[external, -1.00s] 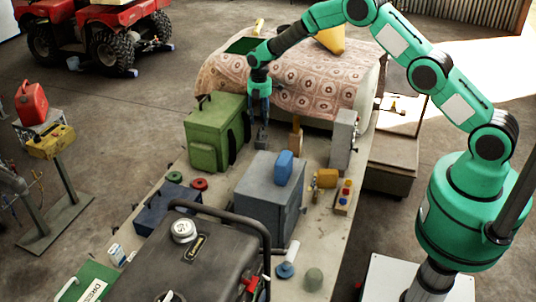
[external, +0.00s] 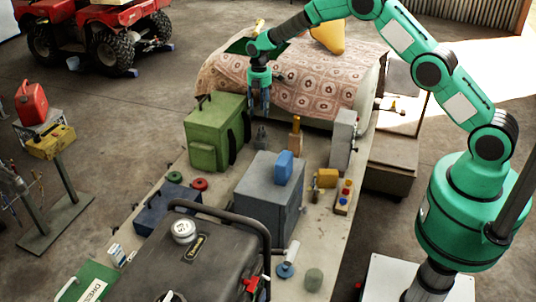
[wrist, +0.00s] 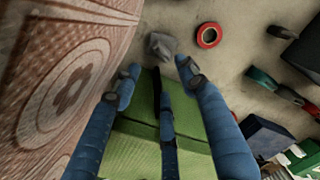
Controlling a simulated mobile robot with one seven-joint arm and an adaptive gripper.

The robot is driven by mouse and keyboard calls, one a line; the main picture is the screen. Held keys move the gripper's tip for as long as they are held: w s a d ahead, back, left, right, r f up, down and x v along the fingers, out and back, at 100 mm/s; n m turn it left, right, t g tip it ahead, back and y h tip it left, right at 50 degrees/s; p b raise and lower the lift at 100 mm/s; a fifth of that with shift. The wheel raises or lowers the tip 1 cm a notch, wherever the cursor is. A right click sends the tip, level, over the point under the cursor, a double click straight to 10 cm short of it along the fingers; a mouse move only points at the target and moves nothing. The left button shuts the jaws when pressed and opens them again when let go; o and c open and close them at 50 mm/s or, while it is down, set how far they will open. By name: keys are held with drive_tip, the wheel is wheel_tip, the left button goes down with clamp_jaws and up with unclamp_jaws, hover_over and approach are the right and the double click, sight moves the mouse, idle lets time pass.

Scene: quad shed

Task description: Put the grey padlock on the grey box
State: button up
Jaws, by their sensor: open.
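The grey padlock (external: 261,136) appears as a small grey piece on the bench, beside the green bag (external: 214,140). In the wrist view, a grey block (wrist: 161,46) that looks like it lies just beyond my fingertips. My gripper (external: 260,103) is above the padlock, open and apart from it. In the wrist view its blue fingers (wrist: 160,80) are spread with nothing between their tips. The grey box (external: 268,210) stands nearer the camera on the bench, with a blue object (external: 284,168) on its top.
The green bag is close left of the padlock; a patterned cloth (external: 300,85) covers a bulky form behind. A wooden-coloured upright piece (external: 295,138) and a grey case (external: 343,138) stand to the right. Red ring (external: 200,184) and dark case (external: 165,205) lie left of the box.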

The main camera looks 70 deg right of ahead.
drive_tip(key=s+a+r+m+t, duration=0.1)
drive_tip(key=s+a+r+m, duration=0.1)
drive_tip(key=s+a+r, duration=0.65)
drive_tip(key=s+a+r+m+t, duration=0.15)
drive_tip(key=s+r, duration=0.35)
drive_tip(key=r, duration=0.9)
drive_tip(key=s+a+r+m, duration=0.3)
drive_tip(key=s+a+r, duration=0.3)
drive_tip(key=r, duration=0.6)
drive_tip(key=s+a+r+m+t, duration=0.1)
drive_tip(key=s+a+m, duration=0.1)
drive_tip(key=s, duration=1)
drive_tip(key=s+a+r+m+t, duration=0.1)
drive_tip(key=s+a, duration=0.4)
drive_tip(key=s, duration=0.7)
drive_tip(key=s+a+r+m+t, duration=0.1)
drive_tip(key=s+a+r+m, duration=0.1)
drive_tip(key=s, duration=1)
drive_tip(key=shift+s+a+m, duration=0.2)
drive_tip(key=shift+a+m, duration=0.7)
drive_tip(key=shift+m, duration=0.15)
